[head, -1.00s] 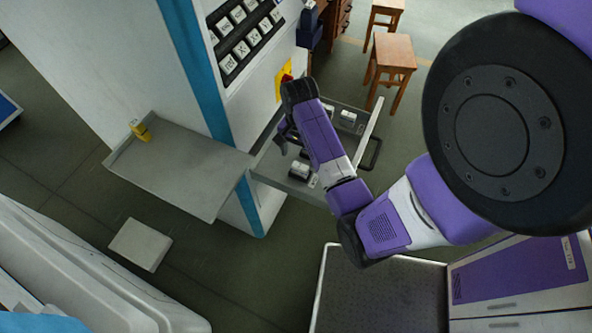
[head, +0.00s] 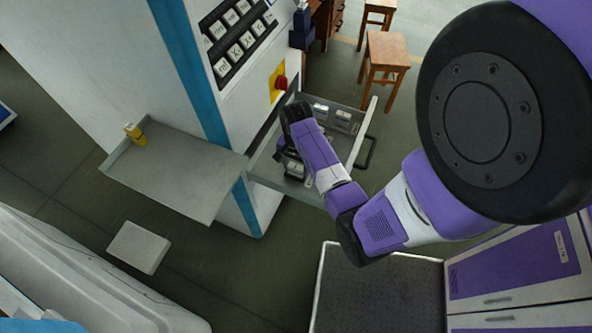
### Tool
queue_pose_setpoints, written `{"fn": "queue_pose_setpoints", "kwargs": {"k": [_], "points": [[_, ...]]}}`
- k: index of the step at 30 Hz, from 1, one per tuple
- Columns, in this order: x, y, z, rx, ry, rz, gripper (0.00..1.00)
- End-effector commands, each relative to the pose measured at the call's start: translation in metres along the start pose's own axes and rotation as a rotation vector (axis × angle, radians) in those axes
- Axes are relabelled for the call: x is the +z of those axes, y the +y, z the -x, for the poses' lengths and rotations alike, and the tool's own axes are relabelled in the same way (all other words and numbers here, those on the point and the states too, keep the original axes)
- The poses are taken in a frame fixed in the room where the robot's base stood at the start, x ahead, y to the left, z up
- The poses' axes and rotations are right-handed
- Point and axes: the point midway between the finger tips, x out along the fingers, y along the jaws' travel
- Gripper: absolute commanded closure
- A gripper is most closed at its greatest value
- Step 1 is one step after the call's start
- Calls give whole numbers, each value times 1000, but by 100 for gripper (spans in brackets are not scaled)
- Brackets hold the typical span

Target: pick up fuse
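An open drawer (head: 360,137) sticks out of the machine's side and holds several small white-and-dark blocks. One block (head: 295,168) lies in the near part, right by my gripper (head: 284,155). Two more blocks, one of them at the back right (head: 343,118), lie farther in. At this size I cannot tell which one is the fuse. My gripper points down into the drawer. My wrist covers part of the drawer, and the fingertips are small and dark, so I cannot see whether they are open or touching the block.
The machine's control panel (head: 240,35) and a red stop button on a yellow plate (head: 278,84) are just above the drawer. A grey side shelf (head: 180,172) with a yellow item (head: 135,134) juts out at left. Wooden stools (head: 386,52) stand behind.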

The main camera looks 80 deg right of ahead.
Motion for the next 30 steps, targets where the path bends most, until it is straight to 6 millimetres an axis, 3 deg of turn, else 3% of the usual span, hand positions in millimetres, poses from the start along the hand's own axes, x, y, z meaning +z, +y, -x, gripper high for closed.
{"fn": "queue_pose_setpoints", "kwargs": {"k": [1, 6, 7, 17, 30], "points": [[0, 0, 0, 0, 0, 0, 57], [0, 0, 0, 0, 0, 0, 90], [0, 0, 0, 0, 0, 0, 92], [0, 0, 3, 0, 0, 0, 92], [-5, -3, 31, 0, 0, 4, 92]]}}
